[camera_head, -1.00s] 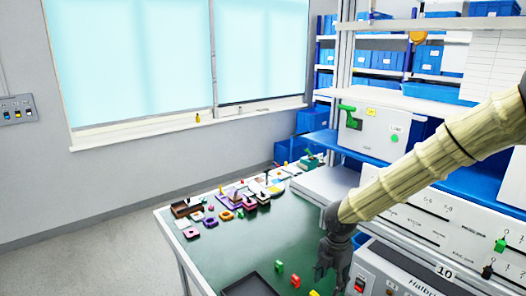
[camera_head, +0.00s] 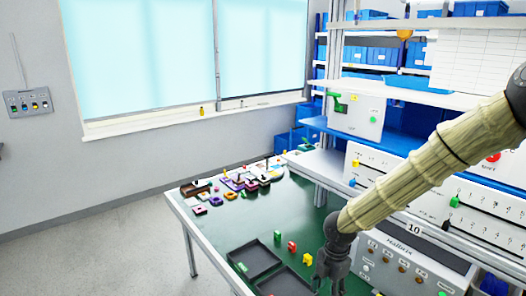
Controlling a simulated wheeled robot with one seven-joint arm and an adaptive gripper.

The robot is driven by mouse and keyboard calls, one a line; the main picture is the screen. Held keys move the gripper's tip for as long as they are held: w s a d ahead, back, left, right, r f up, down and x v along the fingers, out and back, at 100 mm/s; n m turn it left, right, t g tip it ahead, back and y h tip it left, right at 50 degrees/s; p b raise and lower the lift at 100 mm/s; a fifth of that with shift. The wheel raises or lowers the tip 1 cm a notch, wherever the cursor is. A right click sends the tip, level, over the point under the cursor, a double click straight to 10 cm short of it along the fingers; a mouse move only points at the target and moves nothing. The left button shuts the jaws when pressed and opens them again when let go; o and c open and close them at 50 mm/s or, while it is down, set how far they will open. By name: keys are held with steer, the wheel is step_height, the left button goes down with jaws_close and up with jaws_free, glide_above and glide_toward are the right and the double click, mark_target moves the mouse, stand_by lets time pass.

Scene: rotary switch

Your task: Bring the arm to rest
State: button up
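My arm, in a pale ribbed sleeve, comes in from the right edge and reaches down toward the table. My dark gripper (camera_head: 331,272) hangs at its end, pointing down, over the right side of the green table (camera_head: 222,238). It is close to the front of the grey Halbro instrument (camera_head: 400,262). The fingers are dark and small, and I cannot make out whether they are spread or closed. I see nothing clearly held in them.
Black trays (camera_head: 254,262) and small green, red and yellow blocks (camera_head: 292,247) lie left of my gripper. Several coloured parts (camera_head: 235,185) sit at the table's far end. Panels with knobs (camera_head: 455,202) and shelves (camera_head: 400,88) stand on the right. Mid-table is clear.

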steer(key=s+a+f+m+g+y, duration=0.1)
steer(key=s+a+f+m, duration=0.1)
steer(key=s+f+m, duration=0.55)
steer(key=s+a+f+m+y, duration=0.1)
steer(key=s+a+f+m, duration=0.25)
steer(key=s+f, duration=0.65)
steer(key=s+d+f+m+h, duration=0.1)
steer(key=s+d+f+m, duration=0.2)
steer(key=s+m, duration=0.25)
steer(key=s+d+f+m+t+h, duration=0.1)
steer(key=s+d+f+m, duration=0.1)
steer(key=s+d+m, duration=0.3)
steer(key=s+d+f+m+h, duration=0.1)
steer(key=s+d+f+m, duration=0.2)
steer(key=s, duration=0.4)
step_height(320, 180, down, 10)
steer(key=a+b, duration=0.1)
steer(key=b, duration=0.9)
steer(key=shift+r, duration=0.25)
steer(key=shift+w, duration=0.1)
